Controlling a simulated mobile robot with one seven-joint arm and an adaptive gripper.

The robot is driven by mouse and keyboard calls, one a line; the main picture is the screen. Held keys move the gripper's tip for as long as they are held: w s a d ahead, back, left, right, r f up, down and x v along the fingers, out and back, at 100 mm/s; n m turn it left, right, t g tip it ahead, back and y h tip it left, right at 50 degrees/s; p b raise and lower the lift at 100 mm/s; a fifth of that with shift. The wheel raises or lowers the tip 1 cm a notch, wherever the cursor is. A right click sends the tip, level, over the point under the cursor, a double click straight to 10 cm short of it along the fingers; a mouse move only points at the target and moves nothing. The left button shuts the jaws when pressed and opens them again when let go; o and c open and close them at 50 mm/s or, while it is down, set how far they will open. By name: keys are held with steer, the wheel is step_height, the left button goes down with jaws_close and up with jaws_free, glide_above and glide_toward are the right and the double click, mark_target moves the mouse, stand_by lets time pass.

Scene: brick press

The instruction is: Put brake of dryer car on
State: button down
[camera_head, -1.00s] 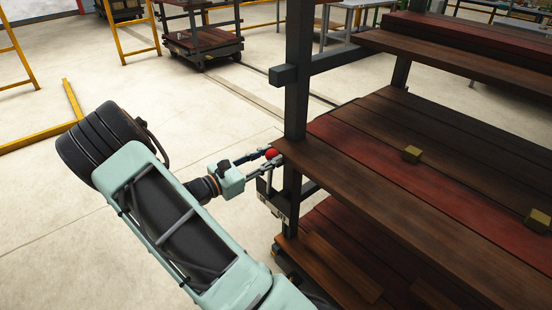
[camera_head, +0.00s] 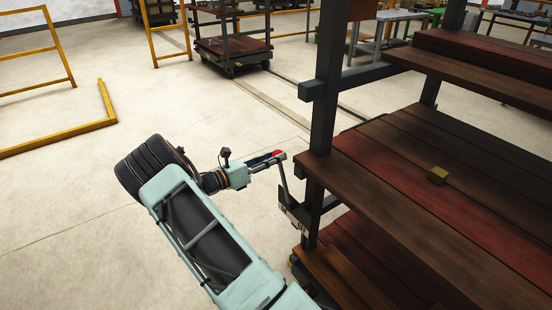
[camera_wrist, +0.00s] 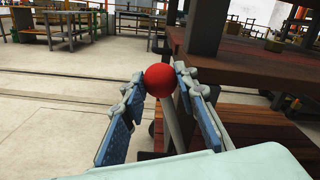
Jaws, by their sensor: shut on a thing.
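The dryer car (camera_head: 385,205) stands at the right in the head view, with dark posts and red-brown wooden shelves. Its brake lever (camera_head: 285,182) is a grey rod beside the near post, tilted away from the post to the left at its top. The lever's red ball knob (camera_wrist: 160,80) is large in the middle of the wrist view. My gripper (camera_head: 275,156) is shut on the knob, with one blue-padded finger on each side. In the head view the fingers hide part of the knob. The lever's lower end meets a bracket (camera_head: 295,214) low on the car.
Another car (camera_head: 233,50) stands on floor rails at the back. Yellow rails (camera_head: 60,135) stand at the left. The floor left of my arm is clear.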

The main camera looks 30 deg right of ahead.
steer(key=shift+w+a, duration=0.1)
steer(key=shift+w, duration=0.05)
steer(key=c, duration=1.5)
jaws_free()
steer(key=a, duration=1.2)
steer(key=shift+s, duration=0.4)
